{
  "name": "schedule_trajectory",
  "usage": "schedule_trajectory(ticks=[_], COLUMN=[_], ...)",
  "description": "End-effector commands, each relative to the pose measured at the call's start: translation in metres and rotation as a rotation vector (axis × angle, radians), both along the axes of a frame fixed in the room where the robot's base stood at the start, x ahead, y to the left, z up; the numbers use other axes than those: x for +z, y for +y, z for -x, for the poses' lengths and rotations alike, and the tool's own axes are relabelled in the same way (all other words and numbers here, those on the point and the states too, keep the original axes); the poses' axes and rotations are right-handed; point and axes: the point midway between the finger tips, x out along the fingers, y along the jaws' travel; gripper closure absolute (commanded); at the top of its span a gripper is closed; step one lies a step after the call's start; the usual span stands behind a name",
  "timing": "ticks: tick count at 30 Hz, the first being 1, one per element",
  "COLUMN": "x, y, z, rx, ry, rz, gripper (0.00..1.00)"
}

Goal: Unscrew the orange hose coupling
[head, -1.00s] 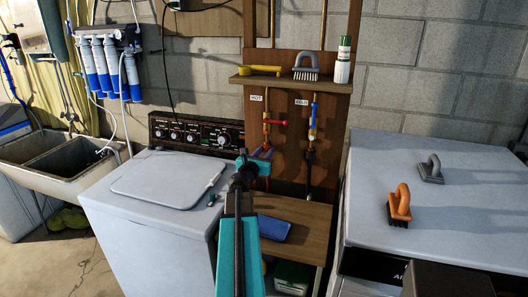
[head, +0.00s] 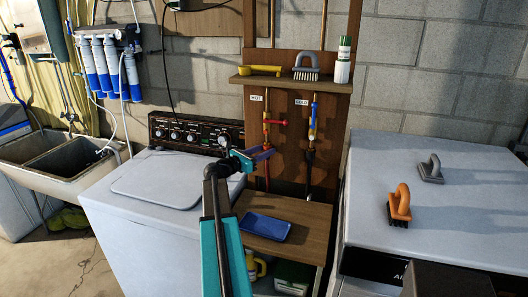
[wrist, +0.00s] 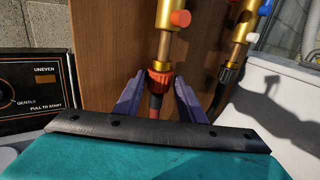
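The orange hose coupling (wrist: 159,79) joins the red hose to the brass pipe under the hot valve. It shows in the wrist view, upper middle. My gripper (wrist: 159,88) is open, with one purple finger on each side of the coupling's lower part and the hose. A gap shows on both sides, and I cannot tell how deep the coupling sits between the fingers. In the head view my gripper (head: 263,152) is just below the red-handled hot valve (head: 275,122), in front of the wooden board.
The cold valve (head: 313,120) and its dark hose hang to the right. A shelf (head: 290,84) with a yellow tool, a brush and a bottle is above. The washer (head: 150,230) stands left. A small table (head: 305,225) with a blue item (head: 265,228) is below.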

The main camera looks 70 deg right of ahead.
Motion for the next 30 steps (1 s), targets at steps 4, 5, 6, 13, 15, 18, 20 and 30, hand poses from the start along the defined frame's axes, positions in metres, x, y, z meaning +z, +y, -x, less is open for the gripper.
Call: schedule_trajectory(ticks=[4, 5, 6, 13, 15, 18, 20, 30], x=[0.0, 0.0, 0.0, 0.0, -0.002, -0.005, -0.007, -0.01], y=[-0.001, -0.001, -0.001, -0.002, -0.002, -0.002, -0.002, -0.001], z=[-0.002, -0.002, -0.002, -0.003, -0.003, -0.003, -0.004, -0.003], rx=[0.007, 0.007, 0.008, 0.011, 0.011, 0.012, 0.012, 0.01], ry=[0.0, 0.0, 0.0, 0.0, 0.0, 0.001, 0.001, -0.001], rz=[0.0, 0.001, 0.001, 0.001, 0.001, 0.0, 0.0, -0.004], gripper=[0.56, 0.56, 0.56, 0.56, 0.56, 0.56, 0.56, 0.56])
